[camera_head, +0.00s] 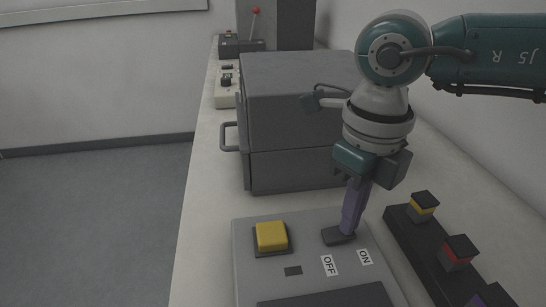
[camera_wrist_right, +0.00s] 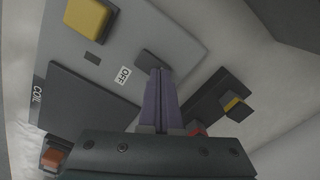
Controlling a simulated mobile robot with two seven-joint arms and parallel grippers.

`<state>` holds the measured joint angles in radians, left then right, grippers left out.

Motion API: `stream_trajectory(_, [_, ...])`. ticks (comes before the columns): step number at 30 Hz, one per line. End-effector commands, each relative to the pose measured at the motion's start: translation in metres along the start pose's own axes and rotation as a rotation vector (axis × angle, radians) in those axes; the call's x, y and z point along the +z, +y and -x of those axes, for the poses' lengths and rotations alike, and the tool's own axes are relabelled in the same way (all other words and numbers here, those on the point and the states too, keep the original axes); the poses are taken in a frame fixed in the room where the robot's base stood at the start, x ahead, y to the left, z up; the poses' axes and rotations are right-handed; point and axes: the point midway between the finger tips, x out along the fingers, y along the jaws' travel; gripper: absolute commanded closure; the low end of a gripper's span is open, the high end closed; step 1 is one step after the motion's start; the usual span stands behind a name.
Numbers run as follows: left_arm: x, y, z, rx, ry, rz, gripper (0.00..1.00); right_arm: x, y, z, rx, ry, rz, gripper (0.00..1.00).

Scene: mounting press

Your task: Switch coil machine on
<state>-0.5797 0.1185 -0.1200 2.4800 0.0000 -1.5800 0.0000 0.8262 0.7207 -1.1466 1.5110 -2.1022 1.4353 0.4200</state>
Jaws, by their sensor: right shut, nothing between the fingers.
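The coil machine's grey control panel (camera_head: 246,272) lies on the bench in the lower middle of the head view. In the right wrist view, a COIL label (camera_wrist_right: 37,97) is on the panel (camera_wrist_right: 140,25). A dark switch (camera_head: 334,238) sits above the OFF label (camera_head: 329,265) and ON label (camera_head: 364,257). My right gripper (camera_head: 348,232) points down with its purple fingers shut and empty. Its tips are at the switch's right part; I cannot tell if they touch it. The switch (camera_wrist_right: 147,60) is partly hidden by the fingers in the wrist view. My left gripper is not in view.
A yellow button (camera_head: 271,236) is on the panel, left of the switch. A dark strip with several coloured buttons (camera_head: 458,252) stands close on the right. A large grey box (camera_head: 290,110) with a handle stands behind the panel. Free floor lies left.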

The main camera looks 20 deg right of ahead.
Motion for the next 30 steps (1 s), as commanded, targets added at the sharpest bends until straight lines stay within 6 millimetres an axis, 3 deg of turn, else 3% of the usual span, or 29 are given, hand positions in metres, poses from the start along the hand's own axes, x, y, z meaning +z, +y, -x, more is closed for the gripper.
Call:
stream_trajectory(13, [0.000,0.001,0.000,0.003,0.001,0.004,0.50,0.000,0.000,-0.001,0.000,0.000,0.000,1.00])
stream_trajectory(30, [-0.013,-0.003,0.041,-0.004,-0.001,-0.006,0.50,0.000,0.000,0.050,0.000,0.000,0.000,1.00])
